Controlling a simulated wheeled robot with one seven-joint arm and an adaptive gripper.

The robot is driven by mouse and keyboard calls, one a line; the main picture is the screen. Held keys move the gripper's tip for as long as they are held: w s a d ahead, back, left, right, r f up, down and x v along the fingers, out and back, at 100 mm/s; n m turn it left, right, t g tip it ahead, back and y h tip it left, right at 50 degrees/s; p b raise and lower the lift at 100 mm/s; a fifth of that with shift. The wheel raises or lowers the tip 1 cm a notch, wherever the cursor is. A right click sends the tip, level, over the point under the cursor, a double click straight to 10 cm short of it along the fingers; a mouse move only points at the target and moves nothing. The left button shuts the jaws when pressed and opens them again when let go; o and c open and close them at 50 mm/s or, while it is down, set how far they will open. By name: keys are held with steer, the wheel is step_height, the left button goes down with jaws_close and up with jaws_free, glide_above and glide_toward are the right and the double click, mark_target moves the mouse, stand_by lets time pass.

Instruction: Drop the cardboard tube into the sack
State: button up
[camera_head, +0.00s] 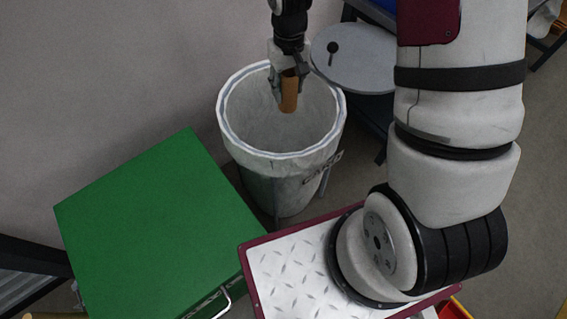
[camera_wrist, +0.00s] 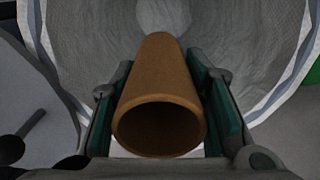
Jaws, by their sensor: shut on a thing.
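The cardboard tube (camera_head: 289,93) is brown and hollow. My gripper (camera_head: 287,86) is shut on it, and the tube hangs down over the mouth of the sack. The sack (camera_head: 268,195) is a grey-white, round, open-topped bag with a pale rim, standing on a frame with legs. In the wrist view the tube (camera_wrist: 158,95) sits between the two green-padded fingers of my gripper (camera_wrist: 160,95), its near open end facing the camera. The far end points into the sack (camera_wrist: 240,35), whose inner wall fills the background. The sack's bottom is mostly hidden.
A green-topped cabinet (camera_head: 160,225) stands at the left of the sack. A round grey lid or disc (camera_head: 353,57) with a black knob is at the sack's upper right. My metal-plated base (camera_head: 300,270) is at the front. A wall is behind.

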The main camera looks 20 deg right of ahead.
mark_target(288, 71)
steer(key=shift+f+b, duration=0.9)
steer(key=shift+f, duration=0.6)
steer(key=o, duration=1.1)
steer(key=shift+c, duration=0.2)
steer(key=shift+r, duration=0.15)
step_height(288, 71, up, 12)
steer(key=shift+f, duration=0.1)
